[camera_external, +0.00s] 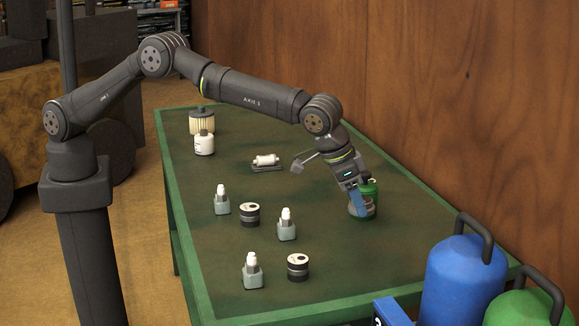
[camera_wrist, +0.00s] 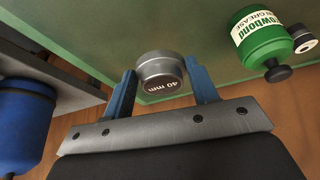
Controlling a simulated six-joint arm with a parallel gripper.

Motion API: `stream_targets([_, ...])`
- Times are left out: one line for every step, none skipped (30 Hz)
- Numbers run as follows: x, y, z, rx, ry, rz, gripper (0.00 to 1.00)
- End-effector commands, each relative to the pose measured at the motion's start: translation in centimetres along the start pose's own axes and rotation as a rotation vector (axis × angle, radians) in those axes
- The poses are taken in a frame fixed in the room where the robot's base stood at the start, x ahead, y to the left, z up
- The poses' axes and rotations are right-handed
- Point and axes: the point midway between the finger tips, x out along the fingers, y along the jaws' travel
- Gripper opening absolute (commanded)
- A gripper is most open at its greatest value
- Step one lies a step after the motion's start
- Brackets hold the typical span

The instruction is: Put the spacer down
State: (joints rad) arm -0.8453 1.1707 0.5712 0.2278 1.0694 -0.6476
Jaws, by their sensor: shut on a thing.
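The spacer is a short grey cylinder marked "40 mm" (camera_wrist: 160,72), seen between the two blue fingers in the wrist view. My gripper (camera_wrist: 160,80) is shut on it. In the external view my gripper (camera_external: 358,196) points down at the right side of the green table (camera_external: 330,285), with the grey spacer (camera_external: 366,210) low at its fingertips. I cannot tell whether the spacer touches the tabletop. Part of it is hidden by a finger.
A green grease can (camera_external: 369,188) stands close behind my gripper; it also shows in the wrist view (camera_wrist: 262,42). Two dark cylinders (camera_external: 249,214) (camera_external: 298,267) and three white-topped bottles (camera_external: 286,225) stand to the left. A blue tank (camera_external: 462,280) is at the front right.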

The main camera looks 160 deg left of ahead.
Motion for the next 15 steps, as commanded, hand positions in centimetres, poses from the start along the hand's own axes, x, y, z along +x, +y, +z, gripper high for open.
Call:
stream_targets([1.3,-0.9,-0.7,-0.005,-0.001,-0.001,0.21])
stream_targets([1.9,-1.2,-1.1,-0.004,-0.001,-0.001,0.21])
stream_targets([2.7,-1.7,-1.6,-0.004,-0.001,-0.001,0.21])
stream_targets([3.3,-2.1,-2.0,-0.004,-0.001,-0.001,0.21])
stream_targets([3.8,-2.4,-2.3,-0.003,0.0,-0.001,0.21])
stream_targets([4.4,-2.8,-2.8,-0.003,0.001,-0.001,0.21])
stream_targets([4.9,-3.1,-3.0,-0.003,0.0,-0.001,0.21])
stream_targets([5.3,-3.4,-3.3,-0.002,0.001,0.0,0.21])
stream_targets([5.7,-3.6,-3.6,-0.002,0.001,0.0,0.21])
stream_targets([6.0,-3.8,-3.8,-0.002,0.0,0.0,0.21])
stream_targets([6.2,-3.9,-4.0,-0.002,0.001,0.001,0.21])
stream_targets([6.5,-4.1,-4.1,-0.002,0.0,0.0,0.21])
stream_targets([6.6,-4.2,-4.2,-0.001,0.001,0.001,0.21])
stream_targets([6.7,-4.2,-4.3,-0.001,0.001,0.001,0.21])
stream_targets([6.8,-4.3,-4.3,0.0,0.001,0.001,0.21])
